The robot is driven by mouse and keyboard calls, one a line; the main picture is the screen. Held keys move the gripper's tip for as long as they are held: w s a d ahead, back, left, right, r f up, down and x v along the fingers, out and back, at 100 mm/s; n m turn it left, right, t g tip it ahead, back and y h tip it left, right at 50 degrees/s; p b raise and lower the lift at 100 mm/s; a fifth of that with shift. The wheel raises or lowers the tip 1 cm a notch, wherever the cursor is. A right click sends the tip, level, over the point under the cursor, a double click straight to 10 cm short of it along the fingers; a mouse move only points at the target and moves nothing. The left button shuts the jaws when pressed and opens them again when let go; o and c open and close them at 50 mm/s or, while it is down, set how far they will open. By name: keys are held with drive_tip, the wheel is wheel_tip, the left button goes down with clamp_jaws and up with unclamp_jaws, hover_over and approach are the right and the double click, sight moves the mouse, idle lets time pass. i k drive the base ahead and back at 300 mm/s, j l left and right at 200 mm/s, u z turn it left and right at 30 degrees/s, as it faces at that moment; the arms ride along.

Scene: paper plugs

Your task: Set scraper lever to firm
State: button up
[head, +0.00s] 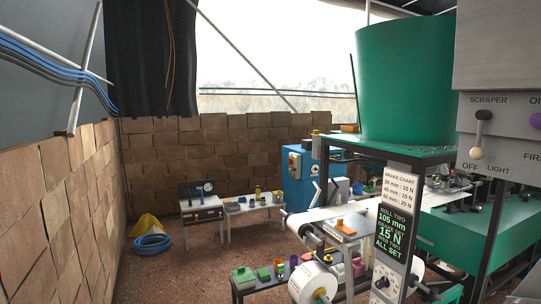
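The scraper lever (480,134) is on the grey control panel (510,110) at the right of the head view, under the word SCRAPER. The lever slants slightly down and left. The ball lies just above the labels OFF and LIGHT, nearer OFF. The label FIRM, partly cut off, is farther right at the picture's edge. I cannot make out my gripper in this view.
Below are a green machine (465,240), a chart and display post (394,230) reading ALL SET, and a paper roll (312,284). A low bench (202,212) stands farther back. Floor at left centre is open, beside a blue hose coil (153,243).

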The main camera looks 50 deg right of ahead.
sight(477, 153)
drive_tip(key=z, duration=3.1)
